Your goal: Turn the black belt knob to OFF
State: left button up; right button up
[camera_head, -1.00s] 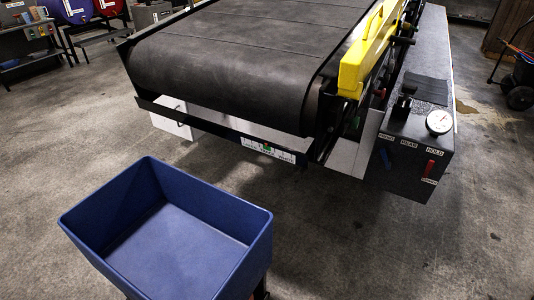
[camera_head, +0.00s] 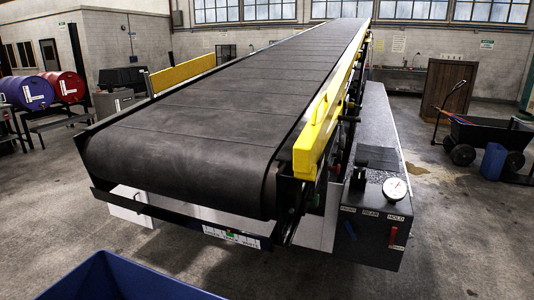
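The belt loader's dark control box (camera_head: 365,225) stands at the right side of the conveyor's near end. A black upright knob or lever (camera_head: 358,178) sticks up from its top; I cannot tell whether this is the belt knob, and no OFF mark is readable. A round white dial gauge (camera_head: 395,189) sits beside it. The front face has labels that look like FRONT, REAR and HOLD, a blue lever (camera_head: 350,230) and a red lever (camera_head: 393,236). Neither of my grippers is in view.
The black conveyor belt (camera_head: 215,110) slopes up and away, with a yellow guard (camera_head: 318,135) along its right side. A blue bin (camera_head: 125,280) is at the bottom left. A black cart (camera_head: 490,135) stands at right. Floor right of the control box is clear.

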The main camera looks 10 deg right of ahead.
aim_at(339, 155)
jog(key=i+l+z, duration=0.15)
jog(key=l, duration=0.2)
jog(key=i+l+z, duration=0.2)
jog(key=l, duration=0.15)
jog(key=i+l+z, duration=0.15)
jog(key=l, duration=0.15)
